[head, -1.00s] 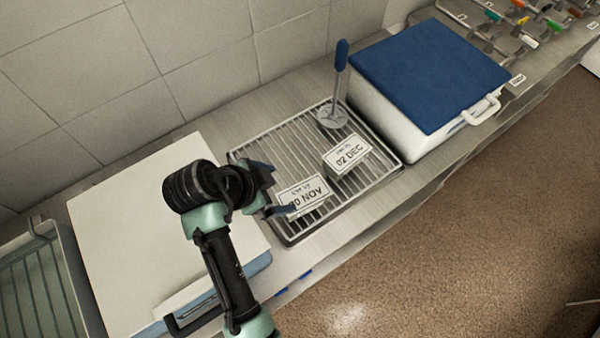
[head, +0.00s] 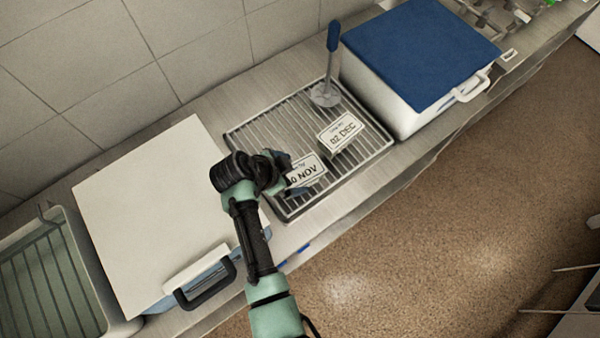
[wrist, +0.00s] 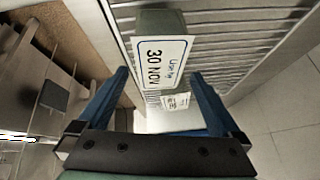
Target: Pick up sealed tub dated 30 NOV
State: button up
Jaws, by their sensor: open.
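The tub labelled 30 NOV (head: 306,171) sits on a wire rack tray (head: 285,122), at its front left. Its white label also shows in the wrist view (wrist: 160,60), ahead of and between my open fingers. A second tub labelled 02 DEC (head: 340,131) stands to its right on the same rack; its label appears small behind the first in the wrist view (wrist: 176,101). My gripper (head: 288,176) is open at the left side of the 30 NOV tub, with its fingers partly covering that label's left end. Whether a finger touches the tub, I cannot tell.
A round-based tool with a blue upright handle (head: 325,93) stands at the rack's back right. A blue-lidded white box (head: 420,55) is to the right. A large white-lidded box (head: 150,215) and a ribbed basket (head: 45,280) are to the left. A tiled wall is behind.

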aim_at(299, 173)
jog(key=shift+x, duration=1.8)
jog(key=shift+s, duration=0.1)
jog(key=c, duration=1.6)
jog(key=shift+r, duration=0.1)
jog(key=shift+r, duration=0.1)
